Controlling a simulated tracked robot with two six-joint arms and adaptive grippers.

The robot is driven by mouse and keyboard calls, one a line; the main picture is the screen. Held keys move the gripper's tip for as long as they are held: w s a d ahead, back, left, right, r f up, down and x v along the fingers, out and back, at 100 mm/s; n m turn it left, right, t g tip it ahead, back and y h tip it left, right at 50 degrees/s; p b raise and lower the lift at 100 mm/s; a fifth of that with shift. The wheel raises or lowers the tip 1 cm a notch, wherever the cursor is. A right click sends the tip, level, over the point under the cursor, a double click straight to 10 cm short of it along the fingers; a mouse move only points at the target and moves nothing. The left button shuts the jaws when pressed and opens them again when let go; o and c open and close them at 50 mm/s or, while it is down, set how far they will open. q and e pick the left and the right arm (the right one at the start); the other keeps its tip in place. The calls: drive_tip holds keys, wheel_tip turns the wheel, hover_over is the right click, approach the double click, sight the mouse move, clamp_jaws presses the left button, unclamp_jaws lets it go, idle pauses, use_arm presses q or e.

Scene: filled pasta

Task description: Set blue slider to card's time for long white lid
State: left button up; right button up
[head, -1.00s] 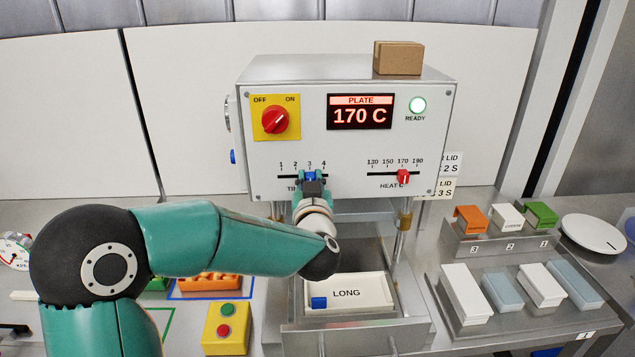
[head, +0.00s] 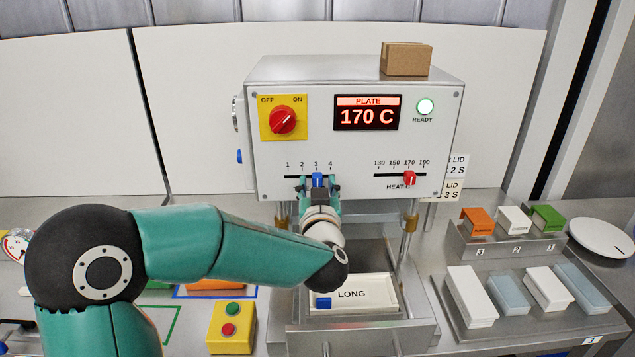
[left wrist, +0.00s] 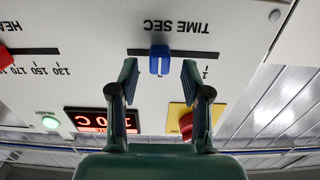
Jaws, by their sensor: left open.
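My left gripper (head: 319,190) is open, with one finger on each side of the slider and gaps between; the gaps show in the left wrist view (left wrist: 158,78). Behind the machine's right side, the card (head: 455,177) is partly hidden; "LID", "2 S" and "3 S" show. A long white lid (head: 470,297) lies on the right rack.
The red heat slider (head: 409,178) is near 170, and the display (head: 367,113) reads PLATE 170 C. A red knob (head: 282,121) is above left. A white LONG tray (head: 370,294) with a blue tab lies below. A cardboard box (head: 405,58) stands on top.

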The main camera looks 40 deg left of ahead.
use_arm(q)
drive_tip(key=v, duration=1)
drive_tip(key=shift+f, duration=0.1)
